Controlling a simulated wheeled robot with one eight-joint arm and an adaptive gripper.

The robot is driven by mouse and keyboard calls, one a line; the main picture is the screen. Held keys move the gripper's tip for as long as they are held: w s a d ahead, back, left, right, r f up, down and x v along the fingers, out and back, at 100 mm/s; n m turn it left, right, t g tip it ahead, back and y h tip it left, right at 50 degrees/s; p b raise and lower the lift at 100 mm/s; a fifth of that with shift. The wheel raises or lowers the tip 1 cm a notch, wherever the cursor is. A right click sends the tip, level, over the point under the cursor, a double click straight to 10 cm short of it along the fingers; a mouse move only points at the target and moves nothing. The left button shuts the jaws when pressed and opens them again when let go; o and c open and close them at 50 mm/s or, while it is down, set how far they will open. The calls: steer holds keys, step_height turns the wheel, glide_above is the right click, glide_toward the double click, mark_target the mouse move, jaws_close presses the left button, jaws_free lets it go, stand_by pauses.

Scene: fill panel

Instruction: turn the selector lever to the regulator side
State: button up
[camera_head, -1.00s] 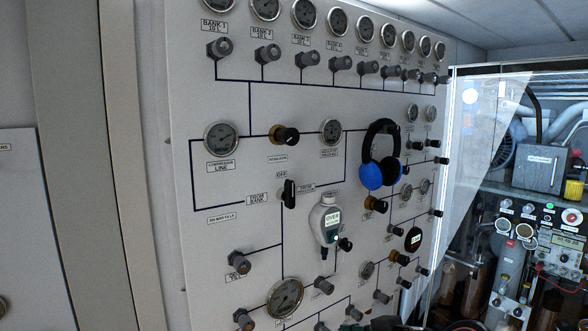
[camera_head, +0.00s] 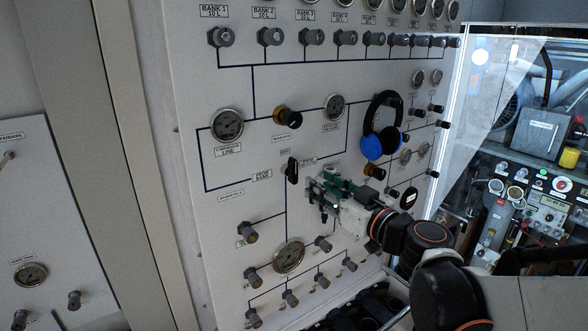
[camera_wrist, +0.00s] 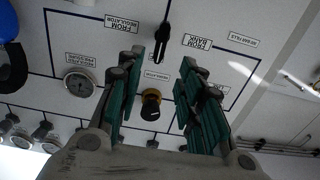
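The selector lever (camera_head: 291,170) is a small black handle on the white panel. It stands upright, with the FROM BANK label (camera_head: 262,174) to its left and another label to its right. In the wrist view, where the panel is upside down, the lever (camera_wrist: 162,43) stands between the FROM REGULATOR label (camera_wrist: 122,22) and the FROM BANK label (camera_wrist: 197,42). My gripper (camera_head: 318,190), with green finger pads, is just right of and below the lever in the head view. In the wrist view my gripper (camera_wrist: 162,58) is open and empty, the lever beyond its fingertips between them.
A blue and black headset (camera_head: 381,128) hangs on the panel right of the lever. The yellow-black regulator knob (camera_head: 287,117) and a gauge (camera_head: 334,107) sit above. Several valve knobs lie below. A clear pane (camera_head: 490,100) stands at the panel's right edge.

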mark_target(296, 170)
steer(key=p+x, duration=0.1)
steer(key=x, duration=0.9)
steer(key=shift+a, duration=0.1)
steer(key=shift+c, duration=0.5)
jaws_close()
